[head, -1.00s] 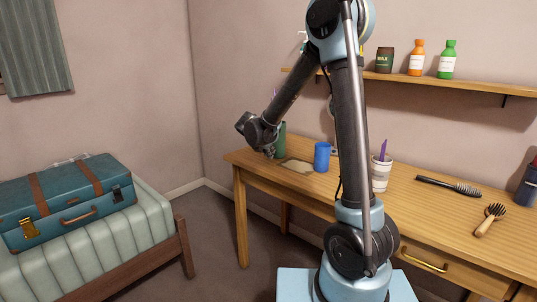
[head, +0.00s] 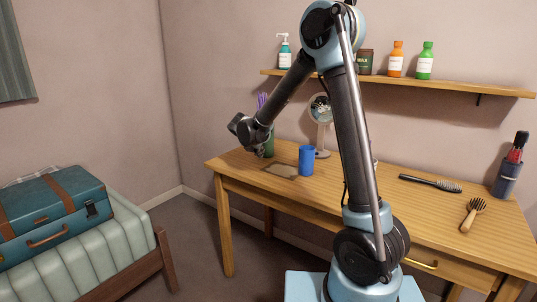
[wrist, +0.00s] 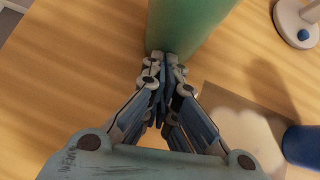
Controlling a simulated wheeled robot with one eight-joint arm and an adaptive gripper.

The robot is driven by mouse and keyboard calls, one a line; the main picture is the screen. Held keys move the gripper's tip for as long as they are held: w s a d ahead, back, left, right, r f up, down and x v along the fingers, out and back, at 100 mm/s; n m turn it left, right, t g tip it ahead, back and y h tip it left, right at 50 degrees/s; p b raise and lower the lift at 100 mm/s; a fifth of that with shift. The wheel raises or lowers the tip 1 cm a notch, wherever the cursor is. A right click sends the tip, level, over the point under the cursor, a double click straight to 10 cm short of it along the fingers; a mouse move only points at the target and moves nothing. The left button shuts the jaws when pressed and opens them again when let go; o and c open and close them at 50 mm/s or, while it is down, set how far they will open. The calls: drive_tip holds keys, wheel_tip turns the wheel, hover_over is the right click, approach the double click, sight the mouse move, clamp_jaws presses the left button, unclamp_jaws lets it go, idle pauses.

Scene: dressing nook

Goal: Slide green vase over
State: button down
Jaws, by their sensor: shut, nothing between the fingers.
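The green vase (head: 269,146) stands near the far left end of the wooden table, partly hidden behind my gripper (head: 262,153). Purple stems show above it. In the wrist view the vase (wrist: 185,22) rises at the top centre, its upper part out of frame. My gripper (wrist: 165,58) is shut and empty, its fingertips right at the vase's near side. Whether they touch it I cannot tell. A flat tan mat (head: 281,171) lies just right of the vase.
A blue cup (head: 306,161) stands right of the mat, with a round mirror (head: 320,108) behind it. A shelf (head: 390,83) with bottles runs above. Bare table lies left of the vase.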

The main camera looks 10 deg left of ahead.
drive_tip(key=w+d, duration=0.1)
drive_tip(key=w, duration=0.3)
drive_tip(key=w+d, duration=0.2)
drive_tip(key=w, duration=0.3)
drive_tip(key=w+d, duration=0.1)
drive_tip(key=w, duration=0.4)
drive_tip(key=shift+w+d, duration=0.2)
drive_tip(key=shift+d, duration=0.1)
drive_tip(key=shift+s, duration=0.15)
